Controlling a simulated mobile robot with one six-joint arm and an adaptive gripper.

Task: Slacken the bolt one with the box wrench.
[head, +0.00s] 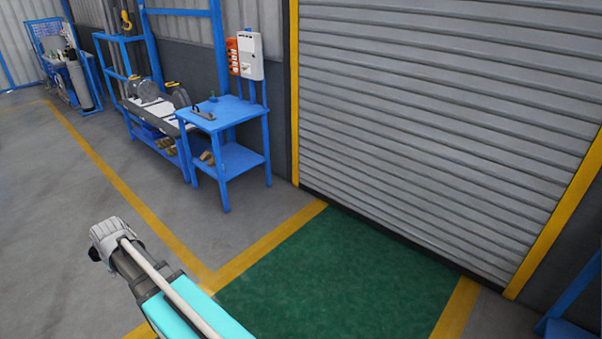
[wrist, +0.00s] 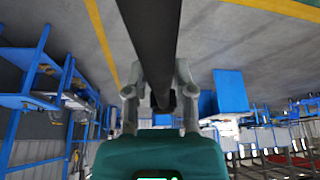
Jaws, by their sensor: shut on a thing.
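My gripper (wrist: 158,90) is shut on a long dark bar in the wrist view, which I take to be the box wrench (wrist: 150,35). The bar runs from between the fingers up past the top edge, so its far end is out of view. Bolt one cannot be made out in either view.
A blue table (head: 236,113) with small items stands before the wall, beside a low blue-framed bench (head: 150,115). A grey roller door (head: 445,110) is at the right. The green floor patch (head: 330,275) and the grey floor at left are clear.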

